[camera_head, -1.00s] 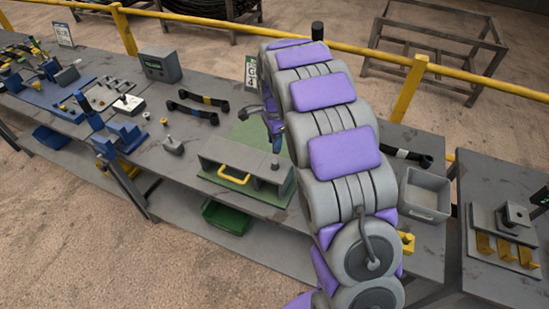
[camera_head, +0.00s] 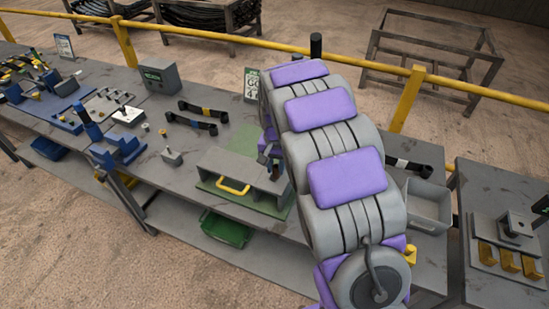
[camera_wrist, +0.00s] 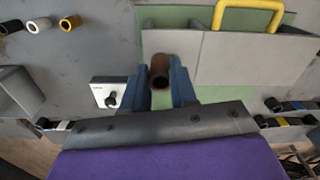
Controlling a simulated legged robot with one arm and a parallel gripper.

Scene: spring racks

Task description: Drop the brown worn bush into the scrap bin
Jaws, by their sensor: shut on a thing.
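In the wrist view, my gripper (camera_wrist: 161,88) has its blue fingers closed on the brown worn bush (camera_wrist: 160,70), a short tube with its dark open end showing. Behind it are the green plate and grey fixture. In the head view, my gripper (camera_head: 269,153) is partly hidden behind my arm, beside the grey fixture, and the bush (camera_head: 276,169) shows as a small brown patch. A grey open bin (camera_head: 428,218) stands on the bench to the right of my arm; I see no label naming it the scrap bin.
The grey fixture (camera_head: 215,165) with a yellow handle (camera_head: 233,187) stands on a green plate. Black straps (camera_head: 190,122) and small parts lie to its left. A green bin (camera_head: 226,230) sits below.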

